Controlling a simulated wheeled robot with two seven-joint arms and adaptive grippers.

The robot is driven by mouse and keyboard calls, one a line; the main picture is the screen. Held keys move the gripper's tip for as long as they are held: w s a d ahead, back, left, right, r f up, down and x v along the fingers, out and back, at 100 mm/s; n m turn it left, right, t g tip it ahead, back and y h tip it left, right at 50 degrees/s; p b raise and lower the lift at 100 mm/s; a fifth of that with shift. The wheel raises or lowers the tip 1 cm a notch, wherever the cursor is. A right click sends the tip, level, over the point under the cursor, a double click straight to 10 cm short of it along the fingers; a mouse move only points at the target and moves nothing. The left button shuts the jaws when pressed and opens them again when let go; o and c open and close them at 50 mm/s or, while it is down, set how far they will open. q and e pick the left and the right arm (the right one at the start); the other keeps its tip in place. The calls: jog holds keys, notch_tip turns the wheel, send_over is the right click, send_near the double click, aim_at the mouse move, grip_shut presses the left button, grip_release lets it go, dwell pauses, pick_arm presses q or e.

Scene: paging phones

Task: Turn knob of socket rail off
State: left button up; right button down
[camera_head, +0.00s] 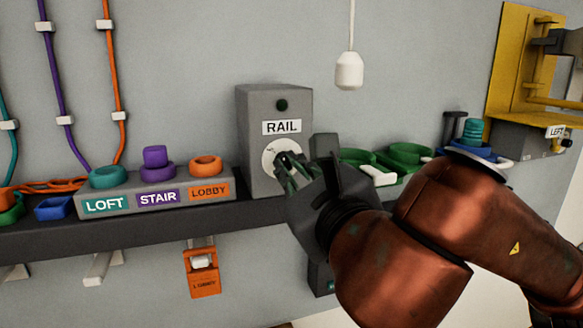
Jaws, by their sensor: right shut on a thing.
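The socket rail's grey box (273,107) stands on the dark shelf, with a white label reading RAIL and a dark green round lamp above it. Its knob sits on a white round dial (270,153) on the front face. My right gripper (284,163) reaches in from the right with its fingers at the dial. It is shut on the knob, which the fingers mostly hide. The knob's pointing direction cannot be made out. My left gripper is not in view.
A grey block (158,194) labelled LOFT, STAIR and LOBBY is left of the box. A white pull (349,71) hangs above right. Green round holders (404,155) sit on the dark shelf (130,227) behind my arm. A yellow panel (515,65) is at far right.

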jog(key=shift+n, duration=1.5)
jog(key=c, duration=2)
grip_release()
jog(key=shift+c, duration=0.2)
jog(key=shift+s, duration=0.15)
jog(key=v, duration=1.1)
jog(key=shift+s, duration=0.3)
jog(key=shift+d, duration=0.15)
